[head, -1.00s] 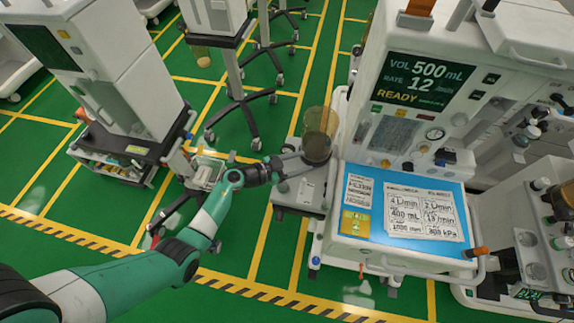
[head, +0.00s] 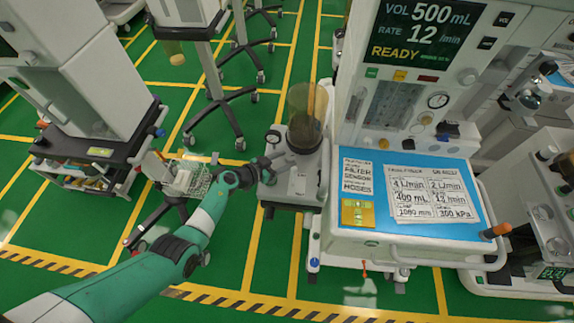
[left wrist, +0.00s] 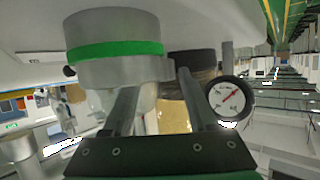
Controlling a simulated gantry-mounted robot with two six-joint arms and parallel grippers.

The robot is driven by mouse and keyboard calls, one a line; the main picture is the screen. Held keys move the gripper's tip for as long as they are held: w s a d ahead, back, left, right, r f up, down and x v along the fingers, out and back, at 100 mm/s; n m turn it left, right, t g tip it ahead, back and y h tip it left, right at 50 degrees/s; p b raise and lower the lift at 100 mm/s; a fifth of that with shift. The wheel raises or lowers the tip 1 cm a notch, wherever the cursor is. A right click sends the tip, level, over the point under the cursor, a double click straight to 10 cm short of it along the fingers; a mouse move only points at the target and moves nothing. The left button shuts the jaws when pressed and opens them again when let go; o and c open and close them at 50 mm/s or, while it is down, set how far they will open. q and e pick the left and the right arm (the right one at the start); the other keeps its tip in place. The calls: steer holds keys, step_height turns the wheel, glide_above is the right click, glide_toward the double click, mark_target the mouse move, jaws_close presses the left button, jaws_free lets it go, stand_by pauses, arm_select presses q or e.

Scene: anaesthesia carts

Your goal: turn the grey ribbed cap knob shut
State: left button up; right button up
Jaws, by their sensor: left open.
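My left gripper (head: 284,160) is open beside the grey block on the left side of the anaesthesia cart; its two fingers also show in the left wrist view (left wrist: 158,88). A grey round cap (left wrist: 112,62) with a green band is large in the left wrist view, just beyond the fingers and to their left. It looks like the cap knob, but its ribs are not clear. In the head view a small grey round part (head: 273,137) sits just behind the fingers; I cannot tell if it is the same cap. The fingers do not visibly grip anything. My right gripper is not in view.
A smoky canister (head: 306,118) stands close right of the gripper. A pressure gauge (left wrist: 229,97) is right of the fingers in the left wrist view. The cart's blue top (head: 425,180) with printed cards is at right. A wire basket (head: 193,178) stands left.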

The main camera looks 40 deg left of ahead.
arm_select(q)
steer(key=shift+w+f, duration=0.35)
steer(key=shift+w, duration=0.1)
steer(key=shift+w+r, duration=0.1)
steer(key=shift+w, duration=0.1)
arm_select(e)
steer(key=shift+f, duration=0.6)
arm_select(q)
jaws_close()
steer(key=shift+b, duration=0.35)
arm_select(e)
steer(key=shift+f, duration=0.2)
